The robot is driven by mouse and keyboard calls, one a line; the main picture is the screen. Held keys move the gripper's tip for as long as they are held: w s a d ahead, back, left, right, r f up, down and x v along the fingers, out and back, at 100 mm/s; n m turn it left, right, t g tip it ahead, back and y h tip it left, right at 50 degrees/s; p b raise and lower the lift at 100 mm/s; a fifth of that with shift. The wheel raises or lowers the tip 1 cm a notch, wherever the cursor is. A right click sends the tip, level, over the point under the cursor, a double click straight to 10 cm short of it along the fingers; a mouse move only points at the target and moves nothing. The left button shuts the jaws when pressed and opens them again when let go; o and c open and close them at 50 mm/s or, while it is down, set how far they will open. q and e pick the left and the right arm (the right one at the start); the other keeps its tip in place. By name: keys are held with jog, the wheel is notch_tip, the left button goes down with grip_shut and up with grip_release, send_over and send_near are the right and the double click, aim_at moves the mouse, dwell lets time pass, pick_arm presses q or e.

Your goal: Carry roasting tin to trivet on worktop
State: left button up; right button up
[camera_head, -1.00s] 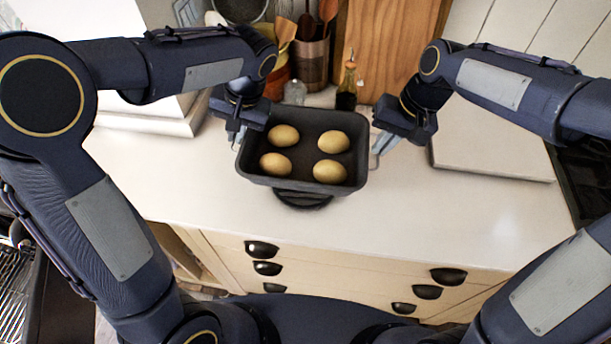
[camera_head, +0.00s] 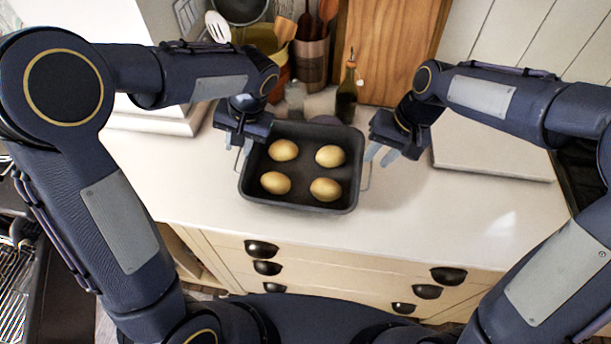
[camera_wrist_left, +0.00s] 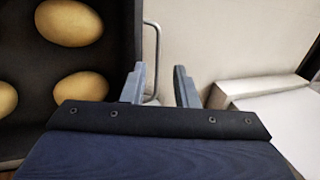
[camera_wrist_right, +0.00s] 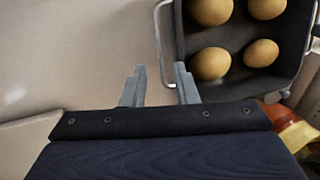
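The dark roasting tin (camera_head: 300,202) holds several golden round items (camera_head: 283,150) and sits on the worktop area, level. The trivet is hidden; the tin covers the spot where its dark edge showed earlier, and I cannot see the contact. My left gripper (camera_head: 238,150) is at the tin's left end. In the left wrist view its fingers (camera_wrist_left: 160,88) are parted, with the wire handle (camera_wrist_left: 153,60) between or just beyond them. My right gripper (camera_head: 380,155) is by the right end; in the right wrist view its fingers (camera_wrist_right: 160,85) are open, the handle (camera_wrist_right: 159,45) just beyond their tips.
Behind the tin stand an oil bottle (camera_head: 346,98), a utensil pot (camera_head: 311,62) and a wooden board (camera_head: 388,50). A pale slab (camera_head: 490,150) lies to the right. The worktop (camera_head: 430,215) in front and right of the tin is clear.

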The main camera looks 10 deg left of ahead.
pick_arm(q)
jog(key=shift+r, duration=0.1)
dwell(0.3)
jog(key=v, duration=1.2)
pick_arm(e)
jog(key=v, duration=1.2)
jog(key=shift+w, duration=0.1)
